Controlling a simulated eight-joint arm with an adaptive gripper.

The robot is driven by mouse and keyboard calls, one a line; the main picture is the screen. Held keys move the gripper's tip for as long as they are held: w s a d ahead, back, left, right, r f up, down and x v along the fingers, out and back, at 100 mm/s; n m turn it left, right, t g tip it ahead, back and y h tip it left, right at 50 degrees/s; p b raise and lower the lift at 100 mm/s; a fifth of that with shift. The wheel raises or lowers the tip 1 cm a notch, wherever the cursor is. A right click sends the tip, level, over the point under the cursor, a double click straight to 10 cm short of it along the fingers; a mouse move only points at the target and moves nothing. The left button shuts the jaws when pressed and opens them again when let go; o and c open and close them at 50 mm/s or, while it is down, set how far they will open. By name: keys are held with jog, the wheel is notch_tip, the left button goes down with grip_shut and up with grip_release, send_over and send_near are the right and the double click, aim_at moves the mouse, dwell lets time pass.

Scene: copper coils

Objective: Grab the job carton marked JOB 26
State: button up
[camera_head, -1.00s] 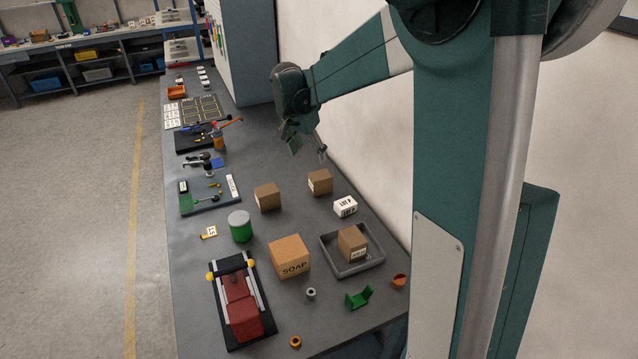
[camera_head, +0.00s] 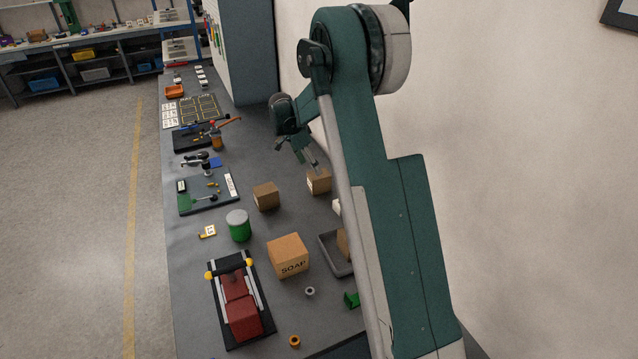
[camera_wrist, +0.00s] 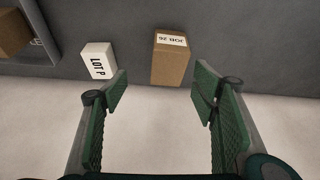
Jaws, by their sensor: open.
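The job carton (camera_wrist: 170,62) is a small brown box with a white label, which reads JOB 26 upside down in the wrist view. In the head view this carton (camera_head: 319,183) stands on the bench near the wall, just below my gripper (camera_head: 303,160). In the wrist view my gripper (camera_wrist: 160,88) is open and empty. The carton lies ahead of the gap between the fingers, a little right of its middle. It looks apart from both fingers.
A white LOT P box (camera_wrist: 98,62) stands left of the carton in the wrist view. A grey tray (camera_head: 333,258) holds another brown box, partly hidden by my arm. A similar brown carton (camera_head: 266,197), a green can (camera_head: 238,228) and a SOAP box (camera_head: 288,256) stand nearby.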

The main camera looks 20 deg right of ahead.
aim_at(319, 180)
jog(key=shift+m, duration=0.6)
jog(key=f, duration=0.1)
jog(key=w+d+f, duration=0.1)
jog(key=f, duration=0.1)
jog(key=w+f, duration=0.1)
jog(key=shift+d+f, duration=0.25)
jog(key=shift+f, duration=0.1)
jog(key=shift+x, duration=1.3)
jog(key=shift+d, duration=0.1)
jog(key=shift+x, duration=2.55)
jog(key=shift+s, duration=0.1)
jog(key=shift+c, duration=0.7)
jog(key=c, duration=0.9)
